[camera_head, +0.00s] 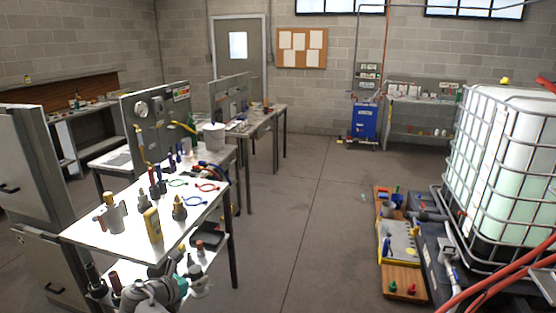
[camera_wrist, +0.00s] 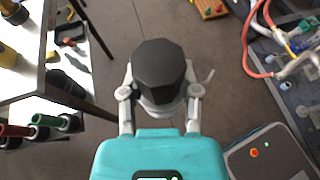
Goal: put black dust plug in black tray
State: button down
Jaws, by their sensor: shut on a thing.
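The black dust plug (camera_wrist: 158,66) is a dark, many-sided cap in the middle of the wrist view. My gripper (camera_wrist: 160,94) is shut on it, with a pale finger on each side. Its lower part is hidden by the fingers and the teal gripper body. A black tray (camera_wrist: 72,33) lies on the white lower shelf at the upper left of the wrist view, apart from the plug. A dark tray-like thing, likely the same one, shows below the table in the head view (camera_head: 209,240). My arm is at the bottom of the head view, where the plug is hard to make out.
A white-topped table (camera_head: 120,222) with bottles, fittings and coloured rings stands on the left. Its edge and leg (camera_wrist: 92,28) lie between open floor and the shelf. A caged tank (camera_head: 510,165) is at right; the middle floor is clear.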

aim_at(207, 237)
jog(key=i, duration=1.6)
jog(key=u, duration=0.4)
